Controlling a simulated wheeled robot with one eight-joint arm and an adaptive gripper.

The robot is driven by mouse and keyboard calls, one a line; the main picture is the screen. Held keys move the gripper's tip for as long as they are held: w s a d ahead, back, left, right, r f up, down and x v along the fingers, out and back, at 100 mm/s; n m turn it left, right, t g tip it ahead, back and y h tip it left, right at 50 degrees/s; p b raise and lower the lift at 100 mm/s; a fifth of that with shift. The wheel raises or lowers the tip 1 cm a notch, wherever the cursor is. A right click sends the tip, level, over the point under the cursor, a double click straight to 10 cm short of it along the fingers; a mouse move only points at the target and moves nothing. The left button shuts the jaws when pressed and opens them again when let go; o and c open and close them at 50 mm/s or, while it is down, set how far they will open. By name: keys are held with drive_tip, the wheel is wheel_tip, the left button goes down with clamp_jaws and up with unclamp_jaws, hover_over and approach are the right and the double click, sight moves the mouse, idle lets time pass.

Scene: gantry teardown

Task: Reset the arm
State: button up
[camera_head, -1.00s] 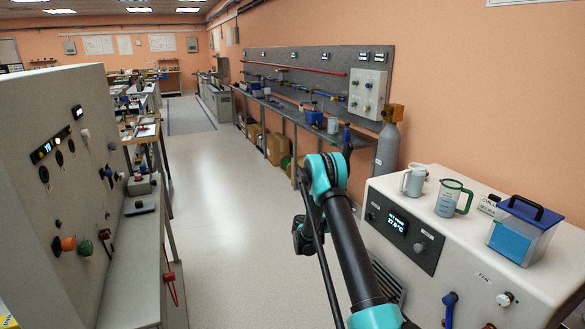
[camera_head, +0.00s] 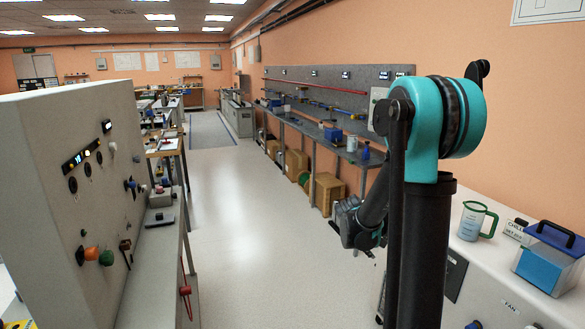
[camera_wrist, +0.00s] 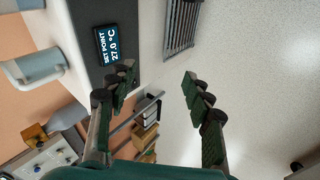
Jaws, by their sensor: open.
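My arm stands upright at the right of the head view, with its teal elbow raised high and its forearm hanging down behind it. My gripper (camera_wrist: 160,95) shows in the wrist view with its two dark green fingers spread apart and nothing between them. In the head view the wrist end hangs over the aisle, left of the white chiller cabinet, and its fingertips are not clear there. The chiller's display (camera_wrist: 115,45) reads 27.0 °C in the wrist view, close to the left finger. Floor shows between and beyond the fingers.
A grey panel cabinet (camera_head: 60,190) with knobs stands on the left. A green-handled jug (camera_head: 474,222) and a blue-lidded container (camera_head: 548,262) stand on the chiller (camera_head: 455,222). A long wall bench (camera_head: 330,148) has boxes beneath. The aisle floor (camera_head: 235,220) is clear.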

drive_tip(key=s+a+f+m+y, duration=0.1)
drive_tip(key=s+a+y, duration=0.2)
drive_tip(key=s, duration=0.9)
drive_tip(key=s+a+f+m+y, duration=0.1)
drive_tip(key=s+a+y, duration=0.2)
drive_tip(key=s+a, duration=0.4)
drive_tip(key=s, duration=0.4)
drive_tip(key=shift+s+a+f+m, duration=0.2)
drive_tip(key=shift+s+a+m, duration=0.1)
drive_tip(key=shift+s+m, duration=0.1)
